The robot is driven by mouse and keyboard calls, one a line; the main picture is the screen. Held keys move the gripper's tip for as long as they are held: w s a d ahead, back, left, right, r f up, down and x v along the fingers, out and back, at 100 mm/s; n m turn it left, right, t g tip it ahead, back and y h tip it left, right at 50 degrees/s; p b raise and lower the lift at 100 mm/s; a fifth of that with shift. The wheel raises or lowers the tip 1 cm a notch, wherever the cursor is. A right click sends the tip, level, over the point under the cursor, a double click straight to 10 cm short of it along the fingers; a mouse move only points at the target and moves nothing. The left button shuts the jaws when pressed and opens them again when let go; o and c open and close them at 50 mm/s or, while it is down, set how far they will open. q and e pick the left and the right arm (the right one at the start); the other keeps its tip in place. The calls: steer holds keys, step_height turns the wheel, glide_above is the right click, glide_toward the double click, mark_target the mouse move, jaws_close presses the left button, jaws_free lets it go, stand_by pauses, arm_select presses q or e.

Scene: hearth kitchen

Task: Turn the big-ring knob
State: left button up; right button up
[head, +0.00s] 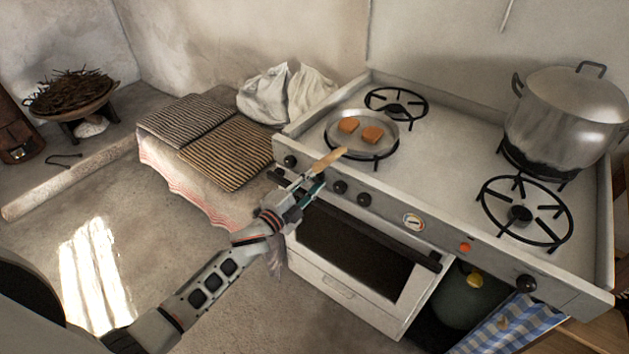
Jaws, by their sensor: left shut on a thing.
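The stove's front panel carries a row of dark knobs. One knob (290,161) is at the left end, two more (340,187) (364,199) are right of my gripper, and another (525,283) is at the far right. No label shows which burner each serves. My left gripper (316,184) is at the panel between the left-end knob and the middle pair. Its fingers are shut on a knob there, which they mostly hide. The knob's turn angle cannot be seen. My right gripper is not in view.
A frying pan (361,132) with two brown pieces sits on a front burner, its wooden handle (328,160) reaching out just above my gripper. A big pot (565,115) stands back right. The oven door handle (390,240) runs below. Open floor lies left.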

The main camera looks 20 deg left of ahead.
arm_select(q)
steer(key=shift+m, duration=0.4)
steer(key=o, duration=1.1)
steer(key=shift+s, duration=0.15)
steer(key=v, duration=1.1)
steer(key=shift+s+a, duration=0.15)
steer(key=shift+s, duration=0.25)
